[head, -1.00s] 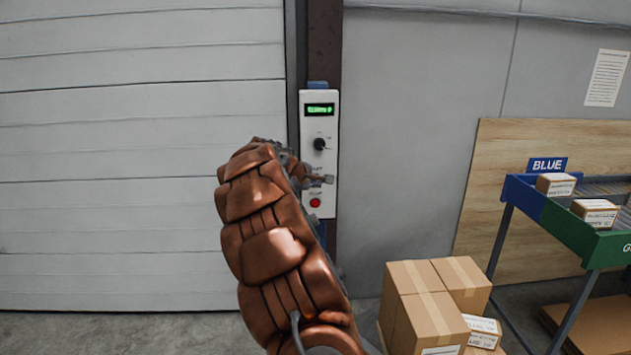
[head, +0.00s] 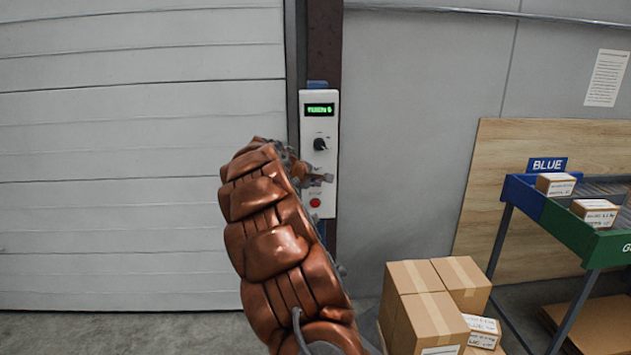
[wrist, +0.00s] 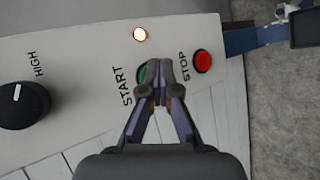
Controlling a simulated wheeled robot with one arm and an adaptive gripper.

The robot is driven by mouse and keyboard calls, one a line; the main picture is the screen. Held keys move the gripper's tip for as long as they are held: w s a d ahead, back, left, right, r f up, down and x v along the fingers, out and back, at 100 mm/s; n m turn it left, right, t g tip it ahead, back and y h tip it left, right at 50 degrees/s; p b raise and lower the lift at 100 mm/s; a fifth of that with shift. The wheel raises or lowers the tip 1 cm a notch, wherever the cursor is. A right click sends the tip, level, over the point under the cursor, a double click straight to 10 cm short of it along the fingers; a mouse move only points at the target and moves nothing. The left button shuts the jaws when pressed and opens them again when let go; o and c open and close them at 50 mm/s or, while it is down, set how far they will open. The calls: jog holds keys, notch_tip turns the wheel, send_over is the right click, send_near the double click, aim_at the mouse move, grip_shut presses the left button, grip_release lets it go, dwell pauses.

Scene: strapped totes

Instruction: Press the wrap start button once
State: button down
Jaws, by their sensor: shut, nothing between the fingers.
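The white control panel (head: 329,130) is fixed to a dark post. In the wrist view, the green start button (wrist: 143,74) shows as a sliver beside the word START, partly hidden by my fingertips. My gripper (wrist: 160,74) is shut and empty, with its tips at the start button. I cannot tell whether they touch it or press it. The red stop button (wrist: 202,62) is just right of the tips, uncovered, and also shows in the head view (head: 315,203). A small lamp (wrist: 140,34) above START glows. My arm hides part of the panel in the head view.
A black knob (wrist: 22,104) marked HIGH sits left of START. The panel has a green lit display (head: 320,110). Stacked cartons (head: 425,310) stand on the floor at the right, near a rack (head: 570,235) holding small boxes. A shutter door (head: 140,150) fills the left.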

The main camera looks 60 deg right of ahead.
jog(key=shift+s+a, duration=0.1)
jog(key=shift+s+a+b, duration=0.4)
jog(key=shift+s+a, duration=0.05)
jog(key=shift+a, duration=0.05)
dwell(0.3)
jog(key=shift+s+a+f+b, duration=0.1)
jog(key=shift+s+a+b, duration=0.3)
jog(key=shift+s+a, duration=0.5)
jog(key=shift+s+a+b, duration=0.4)
jog(key=shift+s+a, duration=0.2)
jog(key=shift+a, duration=0.45)
